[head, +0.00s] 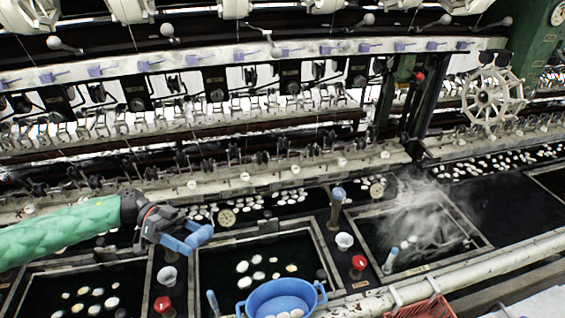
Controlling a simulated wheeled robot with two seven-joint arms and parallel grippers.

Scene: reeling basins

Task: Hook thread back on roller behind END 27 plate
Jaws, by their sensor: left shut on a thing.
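My left gripper (196,238) reaches in from the left on a green-sleeved arm. Its blue fingers are closed together above the rim between two dark basins, well in front of and below the machine's rail. What they hold is too small or hidden to make out. Small dark plates (215,83) hang in a row along the reeling frame; their numbers are too small to read, so I cannot tell which is END 27. Fine pale threads run up the frame, but I cannot pick out the loose thread or the roller behind the plate. My right gripper is not in view.
A blue bowl (281,297) with white cocoons stands at the front. Basins (262,266) hold floating cocoons; steam (420,208) rises at the right one. Red-topped knobs (358,264) and a white cup (344,241) stand between basins. A pale handwheel (492,97) is at the right.

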